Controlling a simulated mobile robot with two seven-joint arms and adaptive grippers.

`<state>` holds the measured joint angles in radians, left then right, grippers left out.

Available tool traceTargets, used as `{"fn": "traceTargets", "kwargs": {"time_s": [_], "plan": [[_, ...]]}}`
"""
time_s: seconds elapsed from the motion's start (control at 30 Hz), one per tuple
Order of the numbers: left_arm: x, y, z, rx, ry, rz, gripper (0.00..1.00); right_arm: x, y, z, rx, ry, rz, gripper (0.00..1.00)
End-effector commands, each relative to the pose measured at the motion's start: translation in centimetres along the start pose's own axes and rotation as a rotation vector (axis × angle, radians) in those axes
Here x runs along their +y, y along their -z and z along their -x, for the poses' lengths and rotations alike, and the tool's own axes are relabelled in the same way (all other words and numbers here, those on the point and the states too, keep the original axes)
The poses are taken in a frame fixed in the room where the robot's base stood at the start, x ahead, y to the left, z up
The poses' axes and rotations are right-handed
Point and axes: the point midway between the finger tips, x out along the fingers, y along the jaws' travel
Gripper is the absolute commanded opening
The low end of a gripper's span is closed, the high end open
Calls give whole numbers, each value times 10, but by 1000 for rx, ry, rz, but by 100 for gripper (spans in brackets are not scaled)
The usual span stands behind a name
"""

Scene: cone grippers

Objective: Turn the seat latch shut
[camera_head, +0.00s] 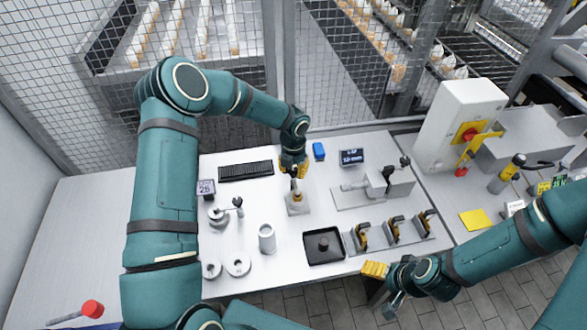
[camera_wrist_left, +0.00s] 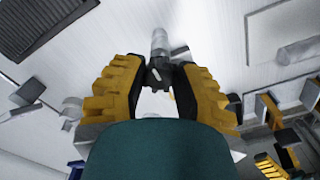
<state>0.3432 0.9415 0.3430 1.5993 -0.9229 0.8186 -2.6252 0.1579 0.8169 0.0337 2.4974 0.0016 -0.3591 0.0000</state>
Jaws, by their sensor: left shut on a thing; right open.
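My left gripper (camera_head: 293,168) points down over a small pale seat block (camera_head: 298,208) near the middle of the white table. In the left wrist view its yellow fingers (camera_wrist_left: 158,85) are shut on a small dark part (camera_wrist_left: 157,73), which I take to be the seat latch. A grey metal cylinder (camera_wrist_left: 160,42) shows just beyond the fingertips. The fingers hide much of the latch, so its angle is unclear. My right gripper (camera_head: 375,270) is open and empty by the table's front edge, apart from the seat.
A black tray with a knob (camera_head: 315,256) and a rack of several yellow-black clamps (camera_head: 391,232) stand at front right. A toggle-clamp fixture (camera_head: 380,184) stands right of the seat. A grey cup (camera_head: 267,239) and rings (camera_head: 238,267) lie left. A mesh fence stands behind.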

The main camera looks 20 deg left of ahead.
Motion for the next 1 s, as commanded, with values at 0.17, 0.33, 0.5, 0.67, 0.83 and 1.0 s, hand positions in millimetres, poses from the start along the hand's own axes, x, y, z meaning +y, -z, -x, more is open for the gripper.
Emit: {"fn": "traceTargets", "kwargs": {"time_s": [0.17, 0.33, 0.5, 0.67, 0.83, 1.0], "plan": [[0, 0, -1, 0, 0, -5, 0, 0, 0, 0, 0, 0, 0, 82], [0, 0, -1, 0, 0, -5, 0, 0, 0, 0, 0, 0, 0, 82], [0, 0, -1, 0, 0, -5, 66, 0, 0, 0, 0, 0, 0, 82], [0, 0, 0, 0, 0, -4, 66, 0, 0, 0, 0, 0, 0, 82], [0, 0, 3, -1, -1, -4, 66, 0, 0, 0, 0, 0, 0, 82], [1, -1, 25, -4, -2, -4, 66, 0, 0, 0, 0, 0, 0, 82]]}}
